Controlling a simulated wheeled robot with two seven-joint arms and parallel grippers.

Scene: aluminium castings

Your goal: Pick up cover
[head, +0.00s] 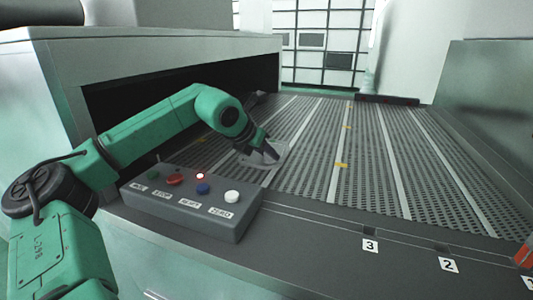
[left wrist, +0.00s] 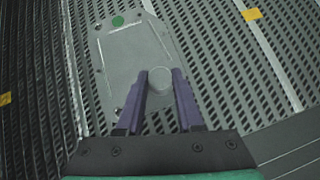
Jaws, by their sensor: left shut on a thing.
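The cover (left wrist: 140,50) is a flat grey metal plate with cut corners, a round knob and a green dot. In the head view the cover (head: 270,160) lies low at the belt's left part, partly hidden by my gripper. My left gripper (left wrist: 160,82) has its two purple fingers on either side of the knob and is shut on it. In the head view the left gripper (head: 268,155) points down at the cover. I cannot tell whether the cover touches the belt. My right gripper is not in view.
A slotted grey belt (head: 320,150) with pale strips and yellow marks is mostly bare. A control box (head: 190,205) with coloured buttons stands near my left arm. A large housing (head: 160,60) rises at the left. A rail with number labels (head: 370,245) runs along the front.

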